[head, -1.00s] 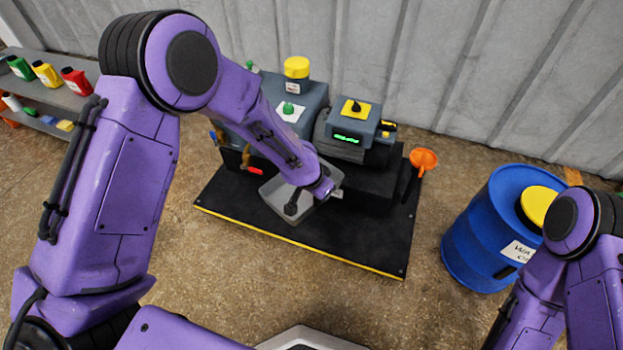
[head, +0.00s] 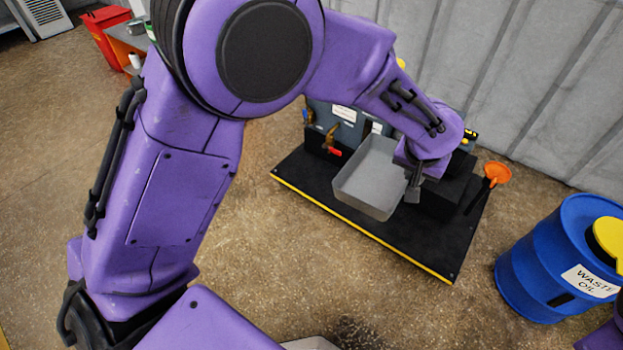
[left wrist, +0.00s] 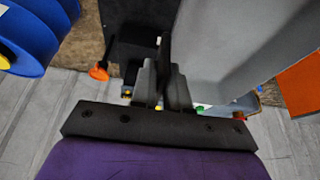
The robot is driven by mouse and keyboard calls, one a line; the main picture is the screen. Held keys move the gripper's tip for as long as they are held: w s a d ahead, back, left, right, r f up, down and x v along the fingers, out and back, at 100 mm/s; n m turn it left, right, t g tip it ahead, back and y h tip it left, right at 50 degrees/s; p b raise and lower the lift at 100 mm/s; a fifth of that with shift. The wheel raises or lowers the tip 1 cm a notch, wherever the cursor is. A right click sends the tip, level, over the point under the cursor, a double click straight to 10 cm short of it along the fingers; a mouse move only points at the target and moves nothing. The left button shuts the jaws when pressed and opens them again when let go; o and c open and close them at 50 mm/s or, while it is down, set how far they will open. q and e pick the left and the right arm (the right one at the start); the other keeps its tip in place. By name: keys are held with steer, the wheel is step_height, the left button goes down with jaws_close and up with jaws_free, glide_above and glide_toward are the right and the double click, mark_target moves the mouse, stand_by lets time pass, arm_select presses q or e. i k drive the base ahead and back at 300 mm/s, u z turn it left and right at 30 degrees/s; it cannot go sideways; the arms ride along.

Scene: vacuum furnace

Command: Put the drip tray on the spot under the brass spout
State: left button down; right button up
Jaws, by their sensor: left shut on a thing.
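The drip tray (head: 365,187) is a shallow, open grey metal tray. My left gripper (head: 412,188) is shut on its right side wall and holds it over the black base plate (head: 310,178). The gap below it cannot be judged. In the left wrist view the tray (left wrist: 235,35) fills the upper right, beside the dark fingers (left wrist: 165,75). The brass spout (head: 331,136), with a red lever, is on the pump's front, behind and left of the tray. The spot under it is partly hidden by the tray. My right gripper is out of view.
A blue waste oil drum (head: 545,260) is farther right. The plate has a yellow front edge (head: 365,232). The pump (head: 350,120) is partly hidden by my left arm.

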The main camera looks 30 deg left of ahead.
mark_target(321, 180)
steer(key=u, duration=2.15)
steer(key=i, duration=1.35)
steer(key=z, duration=0.75)
